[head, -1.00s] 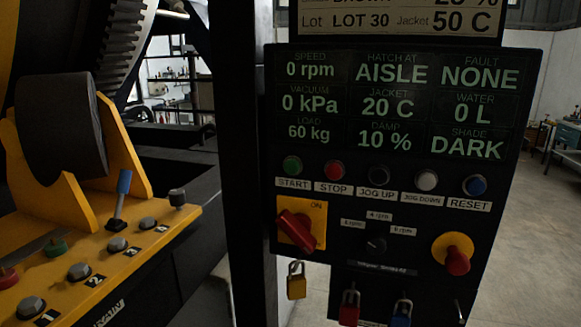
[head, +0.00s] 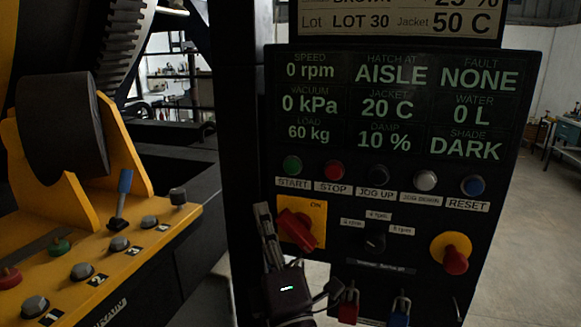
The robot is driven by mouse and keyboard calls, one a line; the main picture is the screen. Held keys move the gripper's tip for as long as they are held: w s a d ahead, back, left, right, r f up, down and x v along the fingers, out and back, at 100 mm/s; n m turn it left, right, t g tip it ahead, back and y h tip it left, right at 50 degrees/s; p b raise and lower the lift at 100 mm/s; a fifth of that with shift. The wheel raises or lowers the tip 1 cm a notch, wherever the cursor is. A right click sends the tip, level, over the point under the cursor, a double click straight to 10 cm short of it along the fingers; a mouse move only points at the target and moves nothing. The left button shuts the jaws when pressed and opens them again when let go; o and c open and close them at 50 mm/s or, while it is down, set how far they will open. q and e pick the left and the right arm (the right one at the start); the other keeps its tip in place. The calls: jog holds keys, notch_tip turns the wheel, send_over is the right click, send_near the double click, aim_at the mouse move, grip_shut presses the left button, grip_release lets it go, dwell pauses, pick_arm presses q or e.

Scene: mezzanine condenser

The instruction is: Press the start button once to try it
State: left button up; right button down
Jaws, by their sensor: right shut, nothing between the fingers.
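The green start button (head: 292,165) sits at the left end of the button row on the black control panel (head: 345,233), above its START label. The display (head: 392,105) above reads 0 rpm, hatch at AISLE, fault NONE. My right gripper (head: 264,212) comes up from below with its fingers shut and empty. Its tips point upward, below and left of the start button and apart from it in the picture. It stands in front of the left edge of the red rotary switch (head: 296,229) on its yellow plate. My left gripper is not in view.
Right of start are the red stop button (head: 333,169), black jog up, white jog down and blue reset (head: 474,185). A red emergency knob (head: 455,261) and red and blue padlocks (head: 348,308) are lower.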

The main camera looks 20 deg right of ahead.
aim_at(292, 167)
jog(key=shift+t, duration=0.6)
jog(key=s+r, duration=0.2)
jog(key=r, duration=0.1)
jog(key=s+r, duration=0.1)
jog(key=r, duration=0.1)
jog(key=shift+d, duration=0.3)
jog(key=shift+w+d+f, duration=0.1)
jog(key=shift+w+d, duration=0.7)
jog(key=shift+w, duration=0.45)
jog(key=shift+w+d+r, duration=0.1)
jog(key=shift+w+d, duration=0.75)
jog(key=shift+w, duration=0.4)
jog(key=shift+w+d+f, duration=0.1)
jog(key=shift+w+d, duration=0.7)
jog(key=shift+w, duration=0.45)
jog(key=shift+w+d, duration=0.1)
jog(key=shift+w+d, duration=0.15)
jog(key=shift+w, duration=0.1)
jog(key=shift+w+d+b, duration=0.25)
jog(key=shift+w+b, duration=0.05)
jog(key=shift+w, duration=0.05)
jog(key=shift+s+a, duration=0.1)
jog(key=shift+s, duration=0.05)
jog(key=shift+s+a, duration=0.4)
jog(key=shift+s, duration=0.2)
